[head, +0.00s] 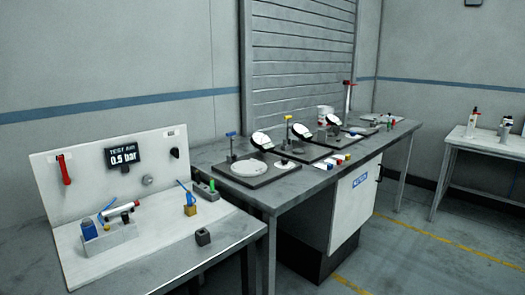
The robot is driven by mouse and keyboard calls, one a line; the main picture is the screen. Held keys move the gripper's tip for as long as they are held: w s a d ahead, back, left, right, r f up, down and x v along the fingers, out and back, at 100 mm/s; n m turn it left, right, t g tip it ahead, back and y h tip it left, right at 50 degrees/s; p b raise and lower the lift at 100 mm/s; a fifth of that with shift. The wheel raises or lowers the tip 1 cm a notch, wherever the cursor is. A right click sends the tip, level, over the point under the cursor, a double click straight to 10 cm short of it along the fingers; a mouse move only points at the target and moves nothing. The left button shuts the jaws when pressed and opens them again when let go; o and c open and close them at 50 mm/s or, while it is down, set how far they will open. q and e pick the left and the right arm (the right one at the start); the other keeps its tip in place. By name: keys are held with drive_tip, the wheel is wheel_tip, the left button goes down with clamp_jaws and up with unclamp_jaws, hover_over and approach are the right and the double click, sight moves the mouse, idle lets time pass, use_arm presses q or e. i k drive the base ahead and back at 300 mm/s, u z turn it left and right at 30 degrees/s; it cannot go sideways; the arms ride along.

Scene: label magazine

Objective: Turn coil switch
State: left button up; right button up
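No part in view is clearly labelled as the coil switch. On the white test panel at the left, a black knob (174,153) sits at the upper right and a red lever (64,170) at the upper left. A small dark block (203,236) stands on the bench in front of the panel. A grey box with a green upright part (212,185) stands at the panel's right end. Which of these is the coil switch I cannot tell. Neither of my grippers is in view.
A display (123,159) reads "TEST AIR 0.5 bar". A grey block (110,240) holds blue and red-ended parts; a brass-coloured fitting (190,208) stands nearby. A longer bench (285,191) with round plates and dials runs to the right. A table (490,143) with bottles stands far right.

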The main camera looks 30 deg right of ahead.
sight(175, 151)
drive_tip(key=z, duration=2.35)
drive_tip(key=i, duration=2.6)
drive_tip(key=u, duration=2.05)
